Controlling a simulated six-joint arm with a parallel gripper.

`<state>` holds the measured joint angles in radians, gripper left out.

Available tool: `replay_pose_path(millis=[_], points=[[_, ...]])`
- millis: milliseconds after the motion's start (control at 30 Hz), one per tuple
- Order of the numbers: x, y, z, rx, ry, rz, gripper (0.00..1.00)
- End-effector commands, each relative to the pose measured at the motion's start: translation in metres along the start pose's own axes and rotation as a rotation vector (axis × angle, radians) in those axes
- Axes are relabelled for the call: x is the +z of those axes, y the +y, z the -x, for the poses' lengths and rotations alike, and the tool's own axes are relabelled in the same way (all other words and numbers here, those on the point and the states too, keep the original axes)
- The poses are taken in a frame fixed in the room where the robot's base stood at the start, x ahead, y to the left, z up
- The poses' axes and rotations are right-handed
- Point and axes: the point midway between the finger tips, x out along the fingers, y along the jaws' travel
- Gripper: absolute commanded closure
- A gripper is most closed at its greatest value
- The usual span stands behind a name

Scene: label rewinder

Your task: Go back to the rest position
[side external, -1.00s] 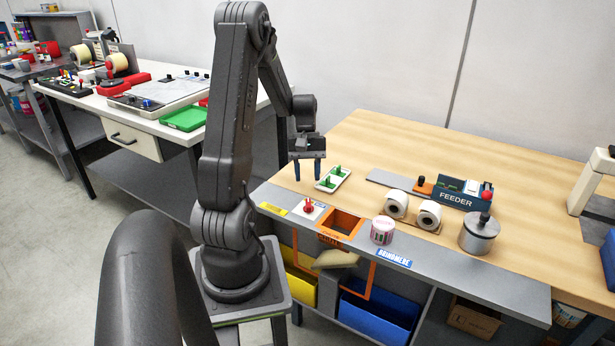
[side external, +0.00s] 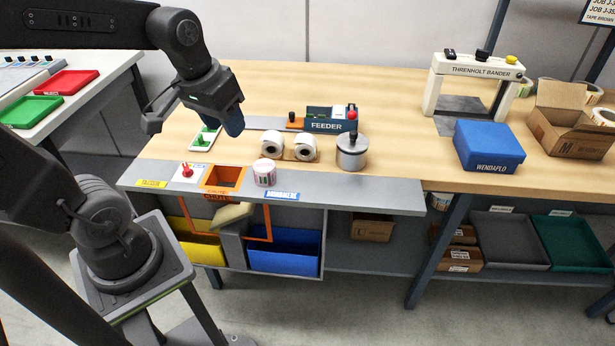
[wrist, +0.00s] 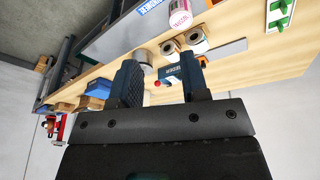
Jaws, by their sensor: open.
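My gripper (side external: 232,123) hangs in the air in front of the workbench (side external: 395,100) in the side view, its wrist tilted and its blue fingers overlapping the back of a white plate with green parts (side external: 201,142). In the wrist view my gripper (wrist: 161,80) has its two fingers spread apart, with nothing held between them. The bench appears tilted and upside down beyond the fingers there. The gripper's exact height above the bench cannot be told.
On the bench stand two white rolls (side external: 272,146), a blue feeder (side external: 326,123), a metal pot (side external: 351,155), a printed label roll (side external: 264,174) and an orange-framed opening (side external: 222,179). A blue box (side external: 488,147) and a bander (side external: 475,70) stand farther right.

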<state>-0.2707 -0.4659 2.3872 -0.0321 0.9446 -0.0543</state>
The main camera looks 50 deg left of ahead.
Motion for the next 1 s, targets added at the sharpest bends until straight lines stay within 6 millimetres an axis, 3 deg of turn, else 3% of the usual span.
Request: replay_pose_path(millis=[100,300,1000], points=[[0.026,0.027,0.02,0.039,0.109,-0.175,0.58],[0.049,0.044,0.033,0.079,0.199,-0.313,0.58],[0.051,0.045,0.034,0.084,0.208,-0.327,0.58]])
